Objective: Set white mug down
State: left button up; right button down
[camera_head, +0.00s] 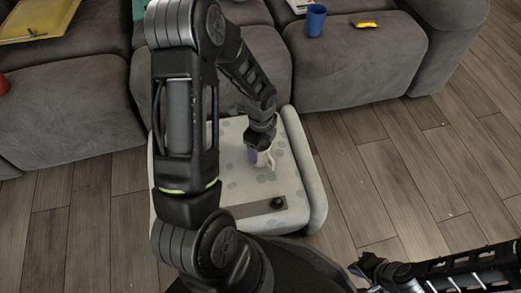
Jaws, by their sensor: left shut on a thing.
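The white mug (263,160) is small in the camera_head view, over the light, spotted ottoman (312,180). My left gripper (259,148) points down and is shut on the mug, covering its upper part. The mug appears upright; I cannot tell whether its base touches the ottoman top. My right gripper (366,272) is low at the right, away from the mug and over the floor; its fingers are too dark and small to read.
A grey strip with a small black object (277,203) lies on the ottoman's near side. A grey sofa (345,70) stands behind, bearing a blue cup (316,20), a yellow packet (365,23) and a yellow board (38,18). Wooden floor (400,180) is clear at right.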

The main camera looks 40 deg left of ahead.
pick_arm(q)
jog(key=shift+f, duration=0.3)
jog(key=shift+f, duration=0.15)
jog(key=o, duration=1.7)
notch_tip(320, 180, up, 12)
jog(key=p, duration=0.4)
